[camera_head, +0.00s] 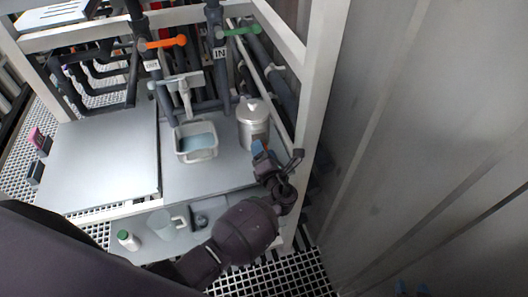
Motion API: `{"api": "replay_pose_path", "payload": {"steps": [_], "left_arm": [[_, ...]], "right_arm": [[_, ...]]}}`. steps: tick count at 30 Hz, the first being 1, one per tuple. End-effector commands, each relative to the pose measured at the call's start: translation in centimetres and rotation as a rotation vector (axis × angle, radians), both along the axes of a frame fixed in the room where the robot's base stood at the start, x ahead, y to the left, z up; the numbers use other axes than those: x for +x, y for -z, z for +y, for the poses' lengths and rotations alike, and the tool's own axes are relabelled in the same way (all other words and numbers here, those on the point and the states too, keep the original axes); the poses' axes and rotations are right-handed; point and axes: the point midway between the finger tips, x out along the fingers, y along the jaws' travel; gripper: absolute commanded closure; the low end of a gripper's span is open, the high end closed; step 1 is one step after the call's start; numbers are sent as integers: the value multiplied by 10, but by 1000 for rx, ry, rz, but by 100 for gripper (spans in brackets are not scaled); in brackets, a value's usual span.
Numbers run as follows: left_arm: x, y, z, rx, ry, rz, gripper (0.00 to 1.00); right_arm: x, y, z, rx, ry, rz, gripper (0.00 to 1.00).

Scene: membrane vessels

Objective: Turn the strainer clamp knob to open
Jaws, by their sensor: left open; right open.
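A silver cylinder (254,122) with a rounded lid stands at the right of the grey worktop, below the pipes. A small light knob-like piece (253,103) sits on its lid; I cannot tell for sure whether it is the strainer clamp knob. My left gripper (277,156) is open just below and right of the cylinder, with one blue fingertip close to its lower side. Contact cannot be told. My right gripper (412,288) shows only as two blue fingertips, apart and empty, at the bottom edge.
A white basin (196,142) with bluish liquid is left of the cylinder. Orange (166,42) and green (240,30) valve handles are above. A white frame post (322,90) stands right of the cylinder. A pitcher (164,224) and green-capped bottle (128,240) stand on the lower shelf.

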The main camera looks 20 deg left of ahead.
Motion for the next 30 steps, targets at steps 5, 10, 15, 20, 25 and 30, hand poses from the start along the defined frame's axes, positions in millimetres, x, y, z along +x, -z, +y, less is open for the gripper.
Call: {"api": "replay_pose_path", "payload": {"steps": [5, 10, 15, 20, 25, 30], "left_arm": [[0, 0, 0, 0, 0, 0, 39], [0, 0, 0, 0, 0, 0, 59], [0, 0, 0, -1, 0, -1, 85], [0, 0, 0, -4, 0, -3, 88], [0, 0, 0, -33, 0, -22, 88], [0, 0, 0, -105, 0, -71, 88]], "right_arm": [[1, 0, 0, 0, 0, -1, 57], [2, -1, 0, 0, -2, -4, 57], [5, -2, 1, 1, -3, -9, 57], [5, -2, 1, 1, -3, -9, 57], [5, -2, 1, 1, -3, -9, 57], [3, -1, 1, 1, -1, -5, 57]]}}
